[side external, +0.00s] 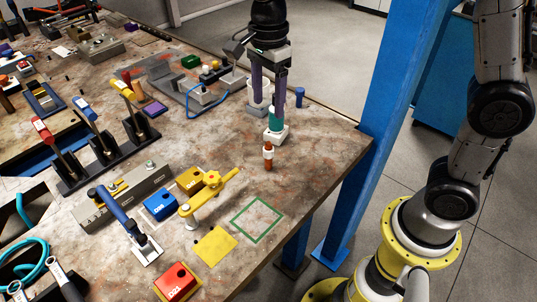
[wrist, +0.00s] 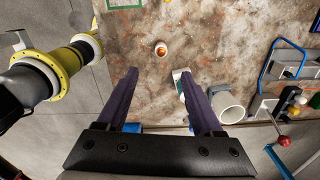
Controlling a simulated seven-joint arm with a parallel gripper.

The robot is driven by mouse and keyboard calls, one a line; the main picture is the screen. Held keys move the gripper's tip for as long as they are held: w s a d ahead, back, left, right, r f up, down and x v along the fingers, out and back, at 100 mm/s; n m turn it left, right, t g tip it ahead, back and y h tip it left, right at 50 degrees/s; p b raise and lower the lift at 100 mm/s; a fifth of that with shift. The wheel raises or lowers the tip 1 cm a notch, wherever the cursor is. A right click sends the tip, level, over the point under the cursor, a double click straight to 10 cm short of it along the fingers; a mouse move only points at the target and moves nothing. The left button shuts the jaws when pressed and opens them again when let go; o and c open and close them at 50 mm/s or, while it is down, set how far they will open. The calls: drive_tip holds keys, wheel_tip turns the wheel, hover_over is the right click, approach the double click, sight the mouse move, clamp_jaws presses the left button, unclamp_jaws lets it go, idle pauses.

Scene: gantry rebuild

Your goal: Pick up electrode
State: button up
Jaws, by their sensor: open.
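A small upright copper-coloured piece with a white collar (side external: 268,154), which looks like the electrode, stands on the table near its right edge. In the wrist view it shows from above as a white ring with an orange centre (wrist: 161,49), ahead of the fingertips and roughly midway between them. My gripper (side external: 269,100) points down behind it in the side view, above the table and apart from it. Its two purple fingers are spread with nothing between them in the wrist view (wrist: 159,73).
A teal-and-white piece (side external: 275,121) stands close below my gripper; in the wrist view it is beside the right fingertip (wrist: 181,82). A white cup (wrist: 227,106) is right of that finger. A blue cylinder (side external: 299,97) stands near the edge. A green square outline (side external: 257,221) surrounds bare table.

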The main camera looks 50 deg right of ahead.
sight(268, 143)
wheel_tip(268, 143, down, 8)
drive_tip(key=shift+f, duration=0.25)
drive_tip(key=shift+w+d+f, duration=0.1)
drive_tip(key=shift+f, duration=1.25)
drive_tip(key=shift+w+d+f, duration=0.1)
drive_tip(key=shift+f, duration=1.25)
clamp_jaws()
